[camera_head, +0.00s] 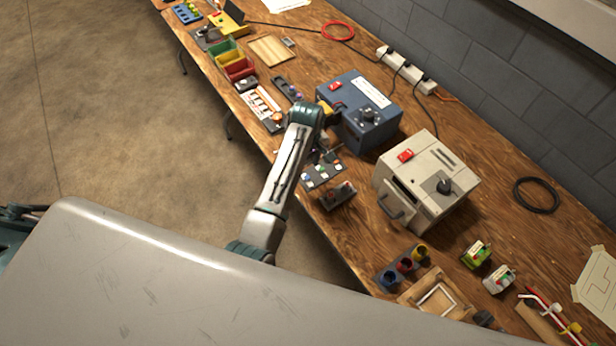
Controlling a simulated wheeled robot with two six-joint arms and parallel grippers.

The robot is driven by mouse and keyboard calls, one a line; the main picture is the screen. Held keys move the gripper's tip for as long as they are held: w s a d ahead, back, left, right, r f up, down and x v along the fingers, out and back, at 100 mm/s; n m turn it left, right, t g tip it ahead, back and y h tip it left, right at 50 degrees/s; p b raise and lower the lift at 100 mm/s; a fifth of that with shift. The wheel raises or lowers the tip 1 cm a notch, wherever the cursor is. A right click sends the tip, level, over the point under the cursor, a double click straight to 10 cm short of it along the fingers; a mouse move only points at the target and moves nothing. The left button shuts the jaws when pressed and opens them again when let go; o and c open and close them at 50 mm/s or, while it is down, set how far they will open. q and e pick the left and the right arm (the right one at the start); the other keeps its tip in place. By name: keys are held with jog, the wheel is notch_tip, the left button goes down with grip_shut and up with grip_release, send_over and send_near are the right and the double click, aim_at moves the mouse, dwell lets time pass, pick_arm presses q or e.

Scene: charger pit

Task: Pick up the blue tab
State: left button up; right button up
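A small dark board (312,185) near the front edge of the bench carries several small coloured tabs. One of them looks like the blue tab (320,170), but it is too small to be sure. My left gripper (325,158) is over the back of this board, pointing down, at the end of my arm reaching in from below. Its fingers are dark and partly hidden by the wrist, so I cannot tell whether they are open or hold anything. My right gripper is not in view.
A blue box (362,112) stands close behind the gripper, and a beige box (427,185) stands to its right. A second small dark holder (338,196) lies beside the board. Red and green bins (238,68) are farther left. Bare wood (355,235) shows at the front.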

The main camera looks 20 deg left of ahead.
aim_at(308, 178)
pick_arm(q)
jog(key=shift+f, duration=0.95)
jog(key=shift+f+p, duration=0.5)
jog(key=shift+f, duration=0.05)
notch_tip(308, 178, down, 3)
jog(key=shift+w+f+p, duration=0.15)
jog(key=shift+p, duration=0.4)
jog(key=shift+f, duration=0.55)
grip_shut()
